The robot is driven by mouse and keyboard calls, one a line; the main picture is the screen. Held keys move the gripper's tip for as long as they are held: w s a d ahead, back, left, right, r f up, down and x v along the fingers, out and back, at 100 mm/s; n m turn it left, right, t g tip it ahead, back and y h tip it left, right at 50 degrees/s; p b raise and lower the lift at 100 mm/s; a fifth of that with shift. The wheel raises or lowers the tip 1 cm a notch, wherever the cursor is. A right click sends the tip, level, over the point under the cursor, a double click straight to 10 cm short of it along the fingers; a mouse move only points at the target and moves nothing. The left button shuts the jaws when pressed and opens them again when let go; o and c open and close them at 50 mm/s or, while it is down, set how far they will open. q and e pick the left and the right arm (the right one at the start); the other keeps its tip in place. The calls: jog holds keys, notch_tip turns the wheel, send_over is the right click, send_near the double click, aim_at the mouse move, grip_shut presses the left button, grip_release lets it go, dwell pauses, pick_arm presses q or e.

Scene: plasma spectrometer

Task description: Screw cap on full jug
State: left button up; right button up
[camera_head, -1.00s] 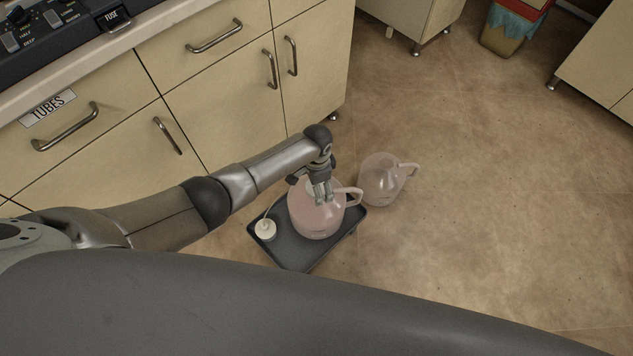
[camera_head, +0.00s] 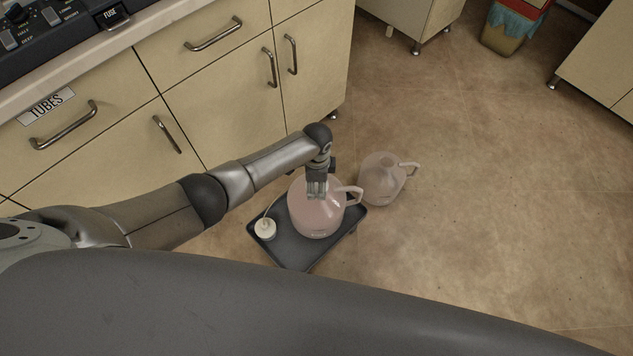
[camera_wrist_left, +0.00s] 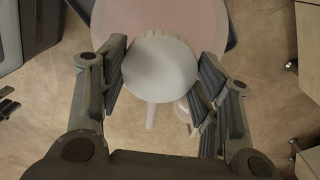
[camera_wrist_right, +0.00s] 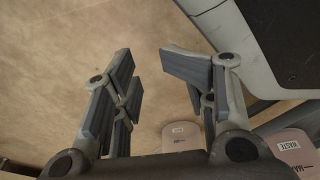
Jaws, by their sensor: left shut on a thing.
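A pinkish, translucent jug (camera_head: 316,218) with a side handle stands upright on a dark tray (camera_head: 290,252) on the floor. My left gripper (camera_head: 317,194) points down over its neck. In the left wrist view its fingers are shut on a round white cap (camera_wrist_left: 160,67), directly above the pink jug (camera_wrist_left: 112,18). The cap hides the jug's mouth, so I cannot tell how it sits on the neck. My right gripper (camera_wrist_right: 150,80) is open and empty in its wrist view. It is out of the head view.
A second jug (camera_head: 383,180) with an uncovered mouth stands on the floor right of the tray. A white cap with a tube (camera_head: 265,228) lies on the tray's left part. Cabinets (camera_head: 225,100) stand behind. Floor at the right is clear. The right wrist view shows a WASTE label (camera_wrist_right: 290,145).

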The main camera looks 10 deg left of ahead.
pick_arm(q)
jog(key=m, duration=0.4)
jog(key=shift+f+b, duration=0.1)
jog(key=shift+b, duration=0.2)
jog(key=m, duration=0.3)
jog(key=shift+m+b, duration=0.3)
jog(key=shift+m, duration=0.9)
pick_arm(e)
jog(key=shift+w+a+r, duration=0.3)
jog(key=shift+w+r, duration=0.7)
jog(key=shift+w, duration=0.05)
jog(key=shift+w+a+r, duration=0.25)
jog(key=shift+w+r, duration=0.75)
pick_arm(q)
jog(key=o, duration=1.3)
jog(key=shift+o, duration=0.3)
pick_arm(e)
jog(key=shift+w, duration=0.1)
jog(key=shift+w+r+t, duration=0.1)
jog(key=shift+w+t, duration=0.05)
jog(key=shift+t, duration=0.15)
